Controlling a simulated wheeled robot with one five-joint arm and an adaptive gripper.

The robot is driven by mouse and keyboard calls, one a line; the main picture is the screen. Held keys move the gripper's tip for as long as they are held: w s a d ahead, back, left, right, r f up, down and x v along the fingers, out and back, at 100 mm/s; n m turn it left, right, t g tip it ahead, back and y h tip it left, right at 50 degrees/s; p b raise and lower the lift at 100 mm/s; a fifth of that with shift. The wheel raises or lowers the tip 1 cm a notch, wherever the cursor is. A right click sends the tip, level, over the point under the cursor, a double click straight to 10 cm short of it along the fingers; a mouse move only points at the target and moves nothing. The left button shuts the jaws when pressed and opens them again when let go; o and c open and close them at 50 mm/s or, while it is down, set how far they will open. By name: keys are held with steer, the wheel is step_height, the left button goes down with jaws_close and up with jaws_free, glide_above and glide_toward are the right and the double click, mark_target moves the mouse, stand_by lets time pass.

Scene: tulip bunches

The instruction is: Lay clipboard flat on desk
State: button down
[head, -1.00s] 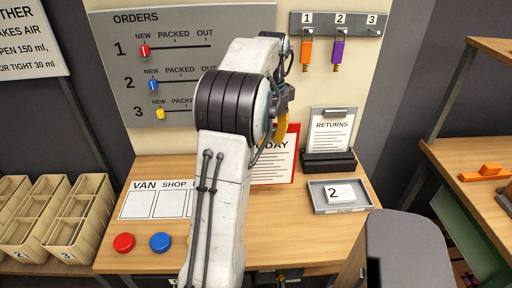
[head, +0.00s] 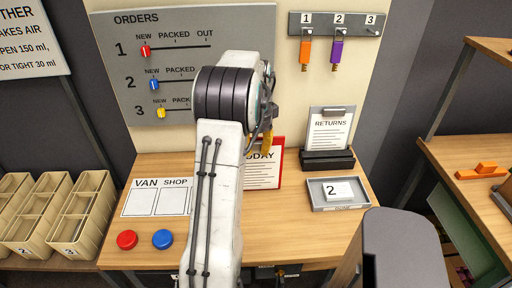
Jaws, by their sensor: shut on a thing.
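A red clipboard (head: 280,170) with a white sheet reading TODAY shows just right of my arm, over the back of the wooden desk (head: 292,228). It stands upright or tilted, its face towards me. I cannot tell if its lower edge touches the desk. My gripper (head: 267,143), with a yellow finger visible, is shut at its top edge. My arm hides its left part and most of the gripper. A second, grey clipboard marked RETURNS (head: 328,132) stands in a dark holder (head: 327,160) further right.
A grey tray (head: 362,205) with a card marked 2 lies on the right of the desk. A VAN and SHOP sheet (head: 155,199), a red button (head: 127,240) and a blue button (head: 163,239) are on the left. The desk's front right is bare.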

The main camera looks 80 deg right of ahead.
steer(key=shift+f, duration=0.15)
steer(key=c, duration=1)
jaws_free()
steer(key=shift+o, duration=0.2)
step_height(320, 180, up, 12)
steer(key=shift+r+p, duration=0.1)
steer(key=shift+p, duration=0.35)
steer(key=shift+r, duration=0.1)
